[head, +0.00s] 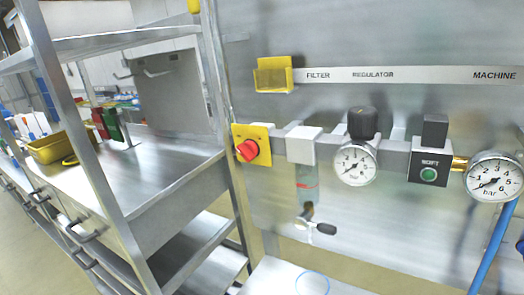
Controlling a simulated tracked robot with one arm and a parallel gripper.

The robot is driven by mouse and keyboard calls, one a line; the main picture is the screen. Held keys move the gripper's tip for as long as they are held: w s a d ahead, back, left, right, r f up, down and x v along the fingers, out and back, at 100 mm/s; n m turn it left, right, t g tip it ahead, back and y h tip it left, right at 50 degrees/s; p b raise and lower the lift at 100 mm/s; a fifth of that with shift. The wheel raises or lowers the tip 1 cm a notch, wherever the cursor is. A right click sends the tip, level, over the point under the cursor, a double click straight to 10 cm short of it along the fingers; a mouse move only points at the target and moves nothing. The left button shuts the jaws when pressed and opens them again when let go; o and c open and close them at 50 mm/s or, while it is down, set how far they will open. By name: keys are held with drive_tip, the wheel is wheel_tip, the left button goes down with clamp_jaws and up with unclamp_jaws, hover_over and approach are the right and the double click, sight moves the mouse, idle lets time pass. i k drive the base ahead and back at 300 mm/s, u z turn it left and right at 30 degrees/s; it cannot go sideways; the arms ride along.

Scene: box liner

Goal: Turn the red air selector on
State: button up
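The red air selector (247,151) is a red knob on a yellow square plate (264,138). It sits at the left end of a row of air fittings on a grey metal panel (420,40). The knob looks slanted, but I cannot read its on or off marks. A clear filter bowl under a white block (304,146) is just to its right. My gripper is not in view, and nothing covers the knob.
Right of the selector are a gauge (355,165), a black-and-green SOFT valve (429,165) and a second gauge (494,177) with a blue hose (490,250). A yellow bracket (273,75) is above. A metal frame post (222,110) stands close left, beside a steel bench (165,165).

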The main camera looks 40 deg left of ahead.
sight(248, 150)
drive_tip(key=z, duration=1.2)
drive_tip(key=k, duration=0.9)
drive_tip(key=u, duration=0.85)
drive_tip(key=i, duration=1.05)
drive_tip(key=z, duration=0.05)
